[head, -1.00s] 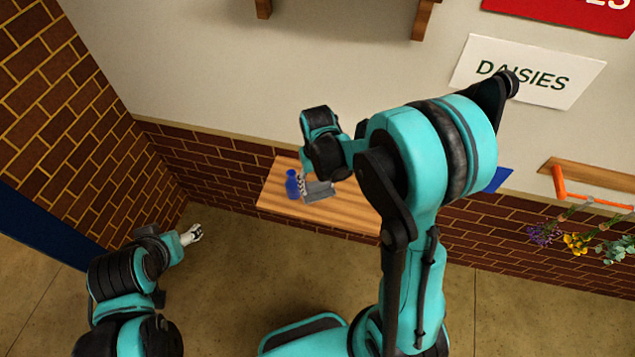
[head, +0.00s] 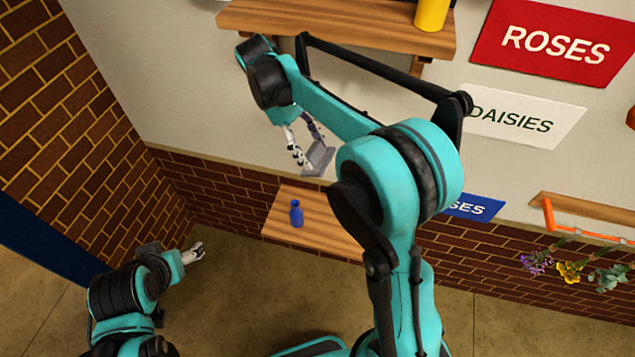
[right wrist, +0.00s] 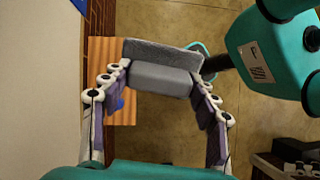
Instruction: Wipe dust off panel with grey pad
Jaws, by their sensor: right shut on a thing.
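My right gripper (head: 305,150) is shut on the grey pad (head: 319,160) and holds it in the air above the low wooden shelf, near the pale wall. In the right wrist view the grey pad (right wrist: 162,78) sits between the two fingertips of the gripper (right wrist: 160,85). My left gripper (head: 195,253) is low at the left over the floor, with its fingers seen small; no object shows in it. I cannot pick out the dust; signs on the wall read ROSES (head: 555,45), DAISIES (head: 515,122) and, partly hidden by my right arm, a blue one (head: 472,207).
A blue bottle (head: 296,214) stands on the low wooden shelf (head: 330,236). An upper wooden shelf (head: 340,28) holds a yellow cylinder (head: 431,14). Flowers (head: 569,271) hang below an orange rail at the right. A brick wall (head: 60,130) closes the left side.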

